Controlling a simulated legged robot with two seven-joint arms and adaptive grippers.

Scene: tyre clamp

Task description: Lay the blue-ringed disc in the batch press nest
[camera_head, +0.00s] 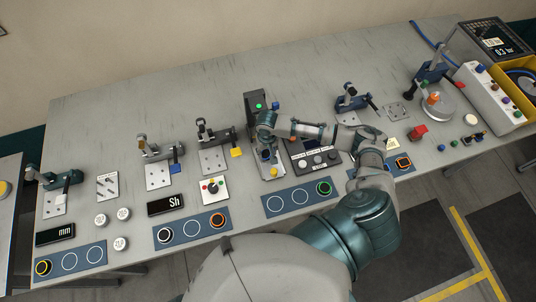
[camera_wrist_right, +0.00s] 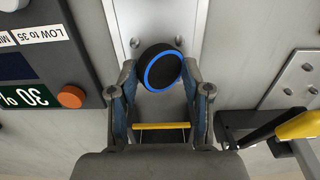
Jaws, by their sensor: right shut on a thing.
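The blue-ringed disc (camera_wrist_right: 160,68), black with a bright blue ring on its face, is between the fingertips of my right gripper (camera_wrist_right: 160,76) in the wrist view. The gripper is shut on it, and the disc looks tilted. Behind it is a pale metal plate (camera_wrist_right: 158,15) with screws. In the head view my right gripper (camera_head: 267,157) points down at the foot of a dark press column (camera_head: 257,101) with a green light. The gripper hides most of the press base, and I cannot make out the nest. My left gripper is not in view.
A dark button panel (camera_head: 315,158) is close on the right. Blue ring trays, one with a green-ringed disc (camera_head: 323,187), lie along the front edge. The back of the bench is clear.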

